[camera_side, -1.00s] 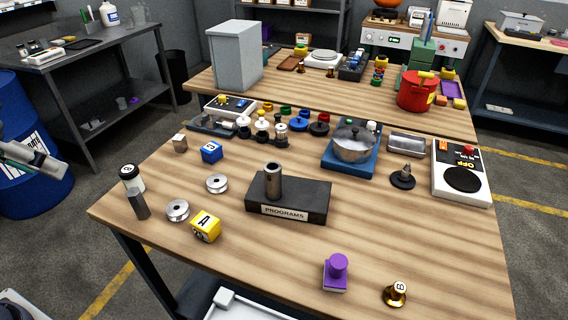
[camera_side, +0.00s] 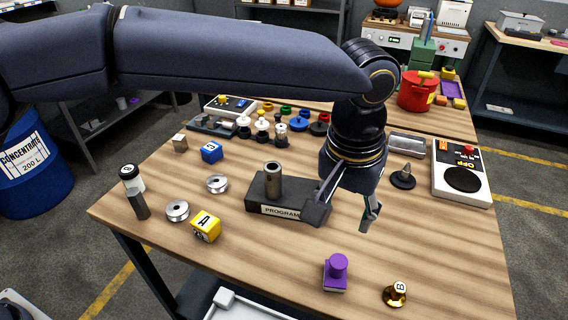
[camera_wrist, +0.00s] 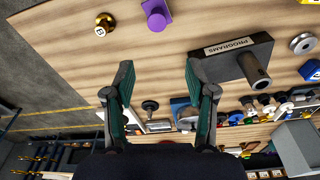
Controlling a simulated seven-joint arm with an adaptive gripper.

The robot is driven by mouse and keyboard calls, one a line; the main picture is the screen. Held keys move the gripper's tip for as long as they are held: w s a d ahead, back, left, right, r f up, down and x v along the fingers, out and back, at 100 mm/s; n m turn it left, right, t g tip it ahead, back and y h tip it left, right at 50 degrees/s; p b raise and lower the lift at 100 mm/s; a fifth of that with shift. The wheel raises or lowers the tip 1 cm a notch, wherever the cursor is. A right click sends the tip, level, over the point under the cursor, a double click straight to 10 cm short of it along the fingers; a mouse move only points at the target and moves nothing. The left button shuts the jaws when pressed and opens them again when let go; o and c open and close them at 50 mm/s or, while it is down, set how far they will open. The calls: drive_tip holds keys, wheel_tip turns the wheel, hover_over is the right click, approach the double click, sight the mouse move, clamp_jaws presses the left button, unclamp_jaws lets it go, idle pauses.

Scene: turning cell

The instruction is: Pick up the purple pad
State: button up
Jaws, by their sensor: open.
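A dark PROGRAMS block (camera_side: 318,190) with an upright metal tube stands close beside my gripper, partly hidden by a finger. A gold piece marked B (camera_side: 396,293) stands right of the pad. A yellow cube (camera_side: 206,227) lies left. The wood between is clear.

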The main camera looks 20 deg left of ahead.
approach(338, 261)
drive_tip(key=f, duration=0.5)
drive_tip(key=shift+w+d+f, duration=0.2)
drive_tip(key=shift+d, duration=0.1)
drive_tip(key=shift+w+a+f, duration=0.1)
drive_tip(key=shift+w+f, duration=0.05)
drive_tip(key=shift+f, duration=0.9)
drive_tip(key=shift+w+d+f, duration=0.1)
drive_tip(key=shift+w+f, duration=0.1)
drive_tip(key=shift+f, duration=0.85)
drive_tip(key=shift+w+a+f, duration=0.1)
drive_tip(key=shift+w+f, duration=0.05)
drive_tip(key=shift+f, duration=0.9)
clamp_jaws()
